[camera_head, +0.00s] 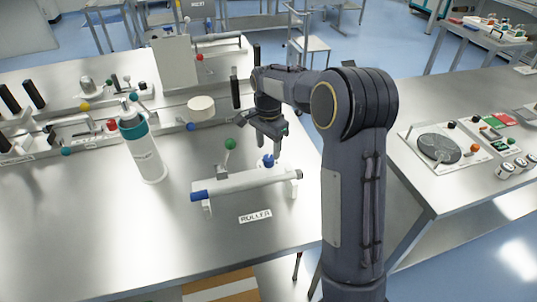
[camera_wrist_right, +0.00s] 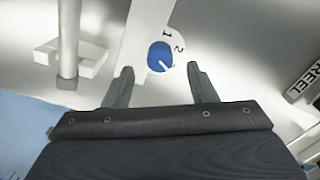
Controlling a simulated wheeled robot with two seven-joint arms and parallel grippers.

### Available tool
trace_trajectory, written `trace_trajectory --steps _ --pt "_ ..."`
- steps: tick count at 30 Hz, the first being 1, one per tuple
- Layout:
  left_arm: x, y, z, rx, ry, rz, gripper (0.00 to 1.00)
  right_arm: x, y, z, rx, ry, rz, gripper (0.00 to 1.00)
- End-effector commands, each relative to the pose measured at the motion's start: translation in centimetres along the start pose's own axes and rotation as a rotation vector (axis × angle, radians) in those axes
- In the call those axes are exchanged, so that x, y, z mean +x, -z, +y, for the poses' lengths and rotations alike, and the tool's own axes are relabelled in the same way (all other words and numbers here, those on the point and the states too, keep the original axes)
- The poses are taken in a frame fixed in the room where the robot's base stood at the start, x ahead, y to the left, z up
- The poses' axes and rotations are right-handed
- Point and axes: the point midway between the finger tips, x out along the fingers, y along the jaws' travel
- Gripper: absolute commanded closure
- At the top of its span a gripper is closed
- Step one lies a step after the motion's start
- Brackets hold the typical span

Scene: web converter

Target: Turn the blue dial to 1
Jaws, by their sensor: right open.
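The blue dial (camera_wrist_right: 160,55) sits on a white plate marked 1 and 2 in the right wrist view. In the head view the dial (camera_head: 268,161) shows at the right part of the roller unit. My right gripper (camera_head: 263,148) is above the dial, fingers pointing down. In the wrist view my right gripper (camera_wrist_right: 159,70) is open, with one finger on each side of the dial and visible gaps. Contact cannot be told. My left gripper is out of view.
A white roller (camera_head: 245,182) with a blue end lies just in front, beside a green-knobbed lever (camera_head: 230,145). A white bottle (camera_head: 145,150) stands to the left. A white round roll (camera_head: 201,108) is behind. A control panel (camera_head: 435,148) is on the right table.

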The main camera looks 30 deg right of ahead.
Motion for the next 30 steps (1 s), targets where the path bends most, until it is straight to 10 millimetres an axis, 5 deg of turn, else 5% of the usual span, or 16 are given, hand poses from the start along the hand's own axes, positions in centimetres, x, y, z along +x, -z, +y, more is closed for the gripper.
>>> trace_trajectory --steps 7,18,28,30 --pt "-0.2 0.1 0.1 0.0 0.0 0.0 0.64 3.4 0.0 0.1 -0.001 -0.002 -0.001 0.48" --pt "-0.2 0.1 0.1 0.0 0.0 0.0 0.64 4.0 0.0 0.0 -0.001 0.001 -0.001 0.48" --pt "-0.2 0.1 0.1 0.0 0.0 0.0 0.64 4.0 0.0 0.1 -0.001 0.001 -0.001 0.91" --pt "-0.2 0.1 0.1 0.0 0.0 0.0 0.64 4.0 0.0 0.1 -0.002 0.001 -0.001 0.92"
